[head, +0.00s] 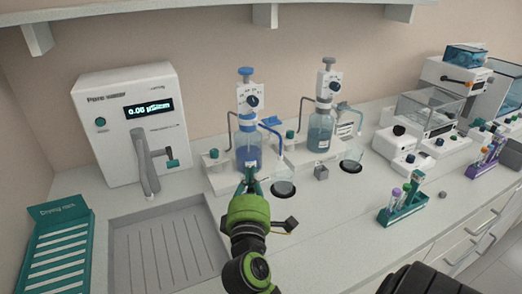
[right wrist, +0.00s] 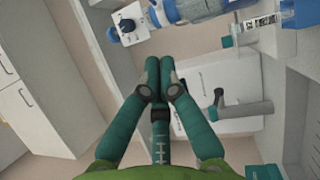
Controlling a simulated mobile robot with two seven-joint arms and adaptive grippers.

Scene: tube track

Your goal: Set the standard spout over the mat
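Two bottle-top dispensers stand on the counter. The left one (head: 246,130) has a blue knob, blue liquid and a blue spout (head: 270,137) reaching down to the right. The right one (head: 323,112) has a grey knob and a paler grey-blue spout (head: 350,108) pointing right. I cannot read which is labelled standard. A dark round mat (head: 283,189) lies right of the left dispenser, and another dark round mat (head: 350,167) right of the right one. My right gripper (head: 250,176) is in front of the left bottle; in the right wrist view its fingers (right wrist: 159,66) are together, with nothing visible between them. My left gripper is not in view.
A white water unit (head: 133,122) with a tap stands at the left, by a sink (head: 165,250) and a teal drying rack (head: 60,250). A small grey block (head: 321,172) sits between the mats. A tube rack (head: 404,208) and balances (head: 425,112) stand at the right.

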